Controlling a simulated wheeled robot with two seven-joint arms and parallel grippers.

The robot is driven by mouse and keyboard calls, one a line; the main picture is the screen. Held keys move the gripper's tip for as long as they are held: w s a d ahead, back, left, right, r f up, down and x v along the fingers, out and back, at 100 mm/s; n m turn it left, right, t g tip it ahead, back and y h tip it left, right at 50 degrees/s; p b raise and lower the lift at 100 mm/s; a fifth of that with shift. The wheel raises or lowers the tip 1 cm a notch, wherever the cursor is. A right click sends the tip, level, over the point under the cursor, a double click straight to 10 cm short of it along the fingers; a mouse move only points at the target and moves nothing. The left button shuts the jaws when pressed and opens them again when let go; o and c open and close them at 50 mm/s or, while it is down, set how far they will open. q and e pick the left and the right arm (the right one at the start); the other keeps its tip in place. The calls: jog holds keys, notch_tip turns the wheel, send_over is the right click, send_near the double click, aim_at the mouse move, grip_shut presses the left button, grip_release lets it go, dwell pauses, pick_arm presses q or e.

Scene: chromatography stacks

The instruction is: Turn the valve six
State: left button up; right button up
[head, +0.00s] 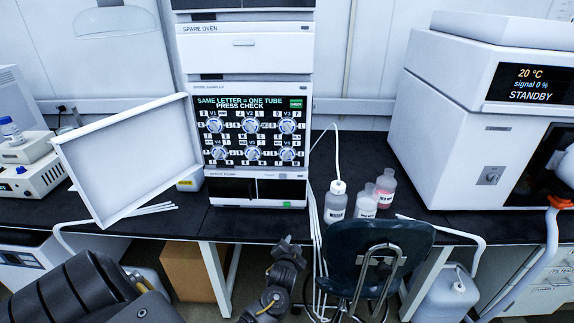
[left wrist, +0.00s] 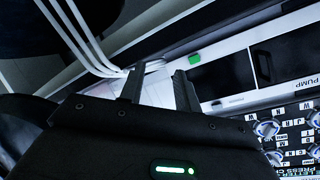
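Valve six (head: 287,154) is the round knob at the lower right of the lit panel (head: 250,133), in a grid of several knobs with letters around them. It also shows at the right of the left wrist view (left wrist: 267,128). My left gripper (head: 288,241) is low in front of the bench edge, below the panel and apart from valve six. In the left wrist view its two fingers (left wrist: 158,88) stand apart with nothing between them. The panel's screen reads "SAME LETTER = ONE TUBE PRESS CHECK". My right gripper is not in view.
A white open door or tray (head: 130,158) juts out left of the panel. White tubes (head: 314,245) hang at the right of the stack. Bottles (head: 336,203) stand on the black bench. A dark chair (head: 378,245) is in front of it.

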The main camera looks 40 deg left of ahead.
pick_arm(q)
jog(key=w+a+r+n+t+y, duration=0.1)
jog(key=a+r, duration=0.1)
jog(key=r, duration=0.6)
jog(key=w+a+r+n+t+y, duration=0.1)
jog(key=w+r+y, duration=0.1)
jog(key=r, duration=0.6)
jog(key=n+y, duration=0.1)
send_near(287, 158)
jog(key=shift+t, duration=0.3)
jog(key=x, duration=0.3)
jog(key=p+x, duration=0.1)
jog(key=x, duration=0.4)
jog(key=shift+w+a+f, duration=0.15)
jog(key=shift+a+f, duration=0.1)
jog(key=shift+a, duration=0.05)
grip_shut()
